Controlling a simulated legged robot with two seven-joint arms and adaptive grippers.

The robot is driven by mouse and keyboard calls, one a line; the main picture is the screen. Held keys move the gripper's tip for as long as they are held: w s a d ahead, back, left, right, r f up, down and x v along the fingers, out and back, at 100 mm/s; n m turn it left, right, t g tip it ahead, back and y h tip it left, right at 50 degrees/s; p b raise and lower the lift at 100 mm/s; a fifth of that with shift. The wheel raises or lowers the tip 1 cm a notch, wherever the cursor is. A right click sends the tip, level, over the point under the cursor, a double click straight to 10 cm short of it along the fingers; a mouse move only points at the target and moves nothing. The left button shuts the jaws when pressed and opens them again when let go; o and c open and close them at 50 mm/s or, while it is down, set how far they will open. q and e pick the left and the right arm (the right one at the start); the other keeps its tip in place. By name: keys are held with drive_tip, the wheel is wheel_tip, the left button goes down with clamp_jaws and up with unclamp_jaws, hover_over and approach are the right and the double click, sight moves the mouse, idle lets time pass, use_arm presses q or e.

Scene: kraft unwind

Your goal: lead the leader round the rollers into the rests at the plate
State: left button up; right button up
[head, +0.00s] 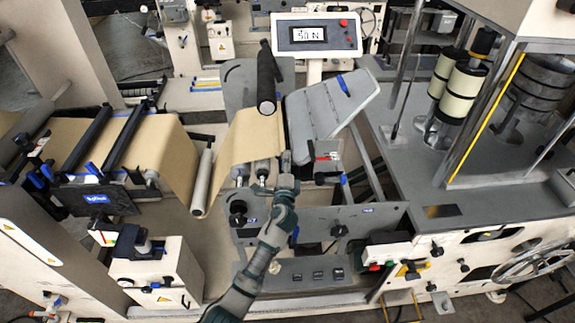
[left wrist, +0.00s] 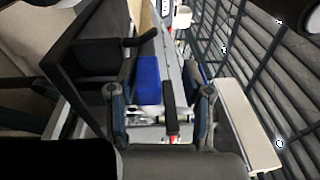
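Brown kraft paper, the leader (head: 252,137), runs up to a thick black roller (head: 266,80) in the head view. A grey roller (head: 202,180) stands to its left. The tilted grey plate (head: 325,105) is to its right. My left gripper (head: 287,160) is at the paper's lower right edge, in front of the plate's lower left corner. In the left wrist view its fingers (left wrist: 162,115) are spread, with a blue block (left wrist: 147,80) and a black bar (left wrist: 170,108) seen between or beyond them. I cannot tell whether they touch. I cannot make out the rests for certain. My right gripper is out of view.
The wide kraft web (head: 165,150) hangs over rollers at left. A grey side panel (head: 330,222) with black knobs lies below my gripper. A display box (head: 316,36) stands behind. A grey deck with cream rollers (head: 462,90) fills the right.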

use_arm(q)
drive_tip(key=s+a+f, duration=0.1)
drive_tip(key=s, duration=1)
drive_tip(key=shift+s+a, duration=0.3)
drive_tip(key=shift+s, duration=0.05)
